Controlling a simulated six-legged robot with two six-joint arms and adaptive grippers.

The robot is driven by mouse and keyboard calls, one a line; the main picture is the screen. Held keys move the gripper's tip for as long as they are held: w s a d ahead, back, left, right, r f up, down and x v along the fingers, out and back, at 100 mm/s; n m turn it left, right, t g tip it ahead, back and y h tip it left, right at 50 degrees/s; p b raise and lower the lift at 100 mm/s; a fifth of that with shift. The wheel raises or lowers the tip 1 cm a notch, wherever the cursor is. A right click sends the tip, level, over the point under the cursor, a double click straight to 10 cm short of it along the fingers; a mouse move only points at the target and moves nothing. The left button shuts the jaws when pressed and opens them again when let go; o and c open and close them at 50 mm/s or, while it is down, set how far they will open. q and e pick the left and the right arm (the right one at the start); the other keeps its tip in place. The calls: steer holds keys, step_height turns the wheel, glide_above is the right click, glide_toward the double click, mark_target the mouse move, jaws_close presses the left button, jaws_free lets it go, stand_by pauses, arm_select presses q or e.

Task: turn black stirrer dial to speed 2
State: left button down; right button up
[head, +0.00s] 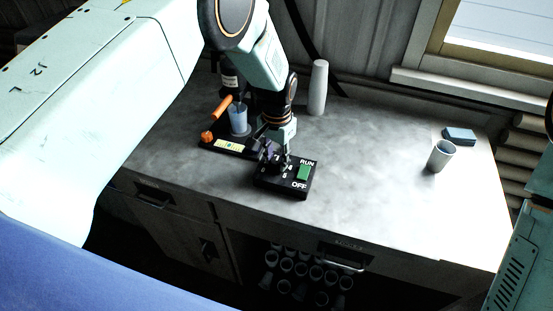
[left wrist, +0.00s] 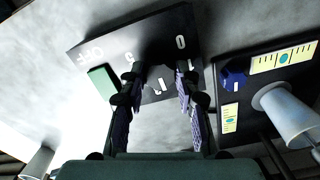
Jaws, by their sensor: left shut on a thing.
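A black control box (head: 300,186) lies on the bench with a green switch (head: 303,172) marked RUN and OFF. In the left wrist view the box (left wrist: 85,35) is tilted and carries white numerals, partly hidden. My left gripper (head: 278,160) reaches down onto the left part of the box. In the left wrist view its two fingers (left wrist: 160,85) are closed around the black dial (left wrist: 158,82), which shows a white mark. In the head view the gripper covers the dial. Which numeral the mark points to cannot be told. The right gripper is not in view.
A white cylinder (head: 318,88) stands at the back. A cup (head: 440,156) and blue block (head: 459,135) are at right. The bench between is clear.

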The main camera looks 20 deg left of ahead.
mark_target(277, 160)
arm_select(q)
steer(key=shift+w+r+n+b, duration=0.15)
steer(key=shift+n+b, duration=0.1)
steer(key=shift+n, duration=0.85)
steer(key=shift+w+r+n+b, duration=0.1)
steer(key=shift+w+n+b, duration=0.1)
steer(key=shift+n, duration=0.9)
steer(key=c, duration=1.3)
jaws_free()
steer(key=o, duration=0.3)
steer(key=shift+s+f, duration=0.1)
steer(key=shift+s, duration=0.2)
steer(key=shift+o, duration=0.2)
step_height(277, 160, up, 12)
